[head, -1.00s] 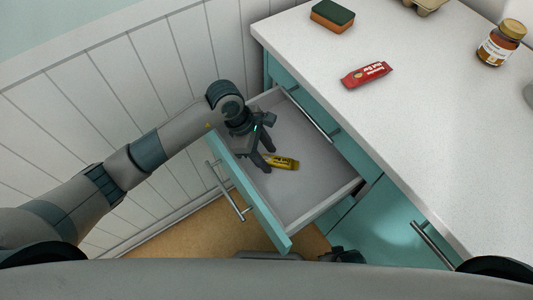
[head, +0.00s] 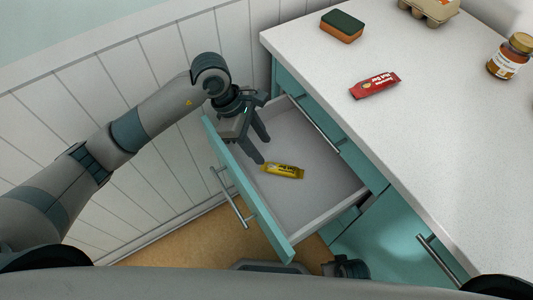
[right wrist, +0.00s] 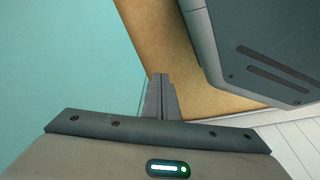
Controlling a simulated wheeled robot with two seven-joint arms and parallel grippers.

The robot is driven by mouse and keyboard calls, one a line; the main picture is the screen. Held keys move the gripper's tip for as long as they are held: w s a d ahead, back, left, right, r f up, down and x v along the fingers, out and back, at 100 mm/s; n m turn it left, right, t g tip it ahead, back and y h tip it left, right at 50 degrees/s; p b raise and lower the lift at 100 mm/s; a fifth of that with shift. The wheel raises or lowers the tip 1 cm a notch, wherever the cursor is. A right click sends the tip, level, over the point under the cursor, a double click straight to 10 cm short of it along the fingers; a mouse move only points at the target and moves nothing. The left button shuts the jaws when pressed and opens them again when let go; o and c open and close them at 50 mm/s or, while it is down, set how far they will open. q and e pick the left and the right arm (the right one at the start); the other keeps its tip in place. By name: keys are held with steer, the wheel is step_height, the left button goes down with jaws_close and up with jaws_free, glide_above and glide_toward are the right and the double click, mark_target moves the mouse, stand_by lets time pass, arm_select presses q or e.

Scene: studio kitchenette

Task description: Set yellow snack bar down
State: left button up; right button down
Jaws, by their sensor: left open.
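The yellow snack bar (head: 283,171) lies flat on the floor of the open drawer (head: 317,190) in the head view, near the drawer's front panel. My left gripper (head: 263,151) is open and empty, with its fingers over the drawer just up and left of the bar. A small gap shows between the fingertips and the bar. In the right wrist view my right gripper (right wrist: 161,97) has its fingers together with nothing visible between them, beside a teal surface and above the brown floor.
A red nut bar (head: 375,85), a green-and-orange sponge (head: 342,26), an egg carton (head: 428,9) and a jar with a gold lid (head: 510,56) stand on the white counter (head: 440,130). The panelled wall (head: 110,120) is close behind my left arm. Much of the drawer floor is bare.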

arm_select(q)
steer(key=v, duration=0.3)
arm_select(e)
steer(key=shift+s+r, duration=0.25)
steer(key=shift+s, duration=0.2)
steer(key=shift+w, duration=0.15)
stand_by(0.8)
